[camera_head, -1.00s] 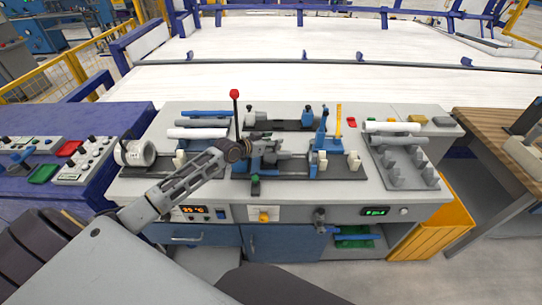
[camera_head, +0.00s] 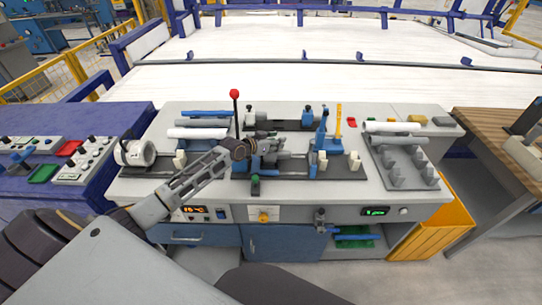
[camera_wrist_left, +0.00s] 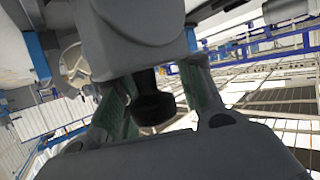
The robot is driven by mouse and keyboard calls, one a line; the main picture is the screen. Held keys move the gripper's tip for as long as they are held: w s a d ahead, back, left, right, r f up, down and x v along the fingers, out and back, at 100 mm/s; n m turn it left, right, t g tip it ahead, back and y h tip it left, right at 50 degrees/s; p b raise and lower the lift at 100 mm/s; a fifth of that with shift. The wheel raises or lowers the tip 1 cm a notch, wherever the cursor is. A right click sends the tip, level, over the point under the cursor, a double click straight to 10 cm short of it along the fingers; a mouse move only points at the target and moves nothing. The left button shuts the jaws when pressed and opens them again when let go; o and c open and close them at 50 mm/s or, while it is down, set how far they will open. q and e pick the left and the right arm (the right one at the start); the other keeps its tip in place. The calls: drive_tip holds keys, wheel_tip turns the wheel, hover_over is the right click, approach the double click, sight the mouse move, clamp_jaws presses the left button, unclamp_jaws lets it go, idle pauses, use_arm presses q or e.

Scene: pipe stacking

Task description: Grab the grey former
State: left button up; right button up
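My left gripper (camera_head: 266,145) reaches in from the left and hovers over the fixture in the middle of the workbench. The left wrist view shows its two green-padded fingers (camera_wrist_left: 158,105) apart, with a dark rounded knob (camera_wrist_left: 153,108) between them. A large grey block (camera_wrist_left: 130,40), which looks like the grey former, fills the top of that view beyond the knob. Visible space on the right side of the knob suggests the fingers are not closed on it. In the head view the gripper partly covers the former. My right gripper is not in view.
The fixture has blue clamps (camera_head: 321,135) at its right and a red-topped lever (camera_head: 235,94) behind my wrist. White pipe (camera_head: 198,133) lies at the left and another (camera_head: 392,127) at the right. A white roll (camera_head: 134,152) stands at the left edge.

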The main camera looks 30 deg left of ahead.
use_arm(q)
drive_tip(key=shift+s, duration=0.1)
clamp_jaws()
drive_tip(key=shift+d+f, duration=0.1)
drive_tip(key=shift+f, duration=0.05)
drive_tip(key=shift+f, duration=0.1)
drive_tip(key=shift+r, duration=0.6)
wheel_tip(320, 180, up, 10)
drive_tip(key=shift+f, duration=0.25)
idle(0.4)
